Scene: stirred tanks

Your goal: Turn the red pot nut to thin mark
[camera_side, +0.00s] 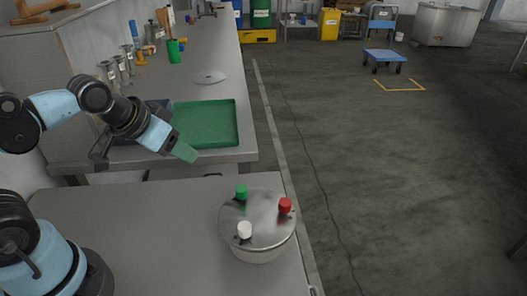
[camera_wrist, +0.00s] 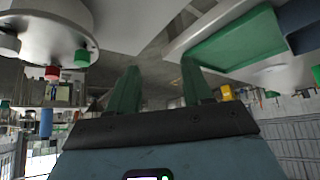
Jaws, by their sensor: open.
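The red pot nut (camera_side: 285,205) stands on the right side of the lid of a round metal pot (camera_side: 258,250). A green nut (camera_side: 241,192) and a white nut (camera_side: 244,230) stand on the same lid. In the wrist view the red nut (camera_wrist: 52,73) shows at the upper left beside the green nut (camera_wrist: 82,58), on the pot (camera_wrist: 75,20). My gripper (camera_side: 190,154) is in the air to the upper left of the pot, near the green tray. Its two green fingers (camera_wrist: 160,80) are apart with nothing between them. The thin mark is too small to make out.
A green tray (camera_side: 236,125) lies on the grey bench behind the pot. A round metal disc (camera_side: 209,78), a green cup (camera_side: 174,52) and several metal vessels stand farther back. The grey tabletop (camera_side: 150,235) left of the pot is clear.

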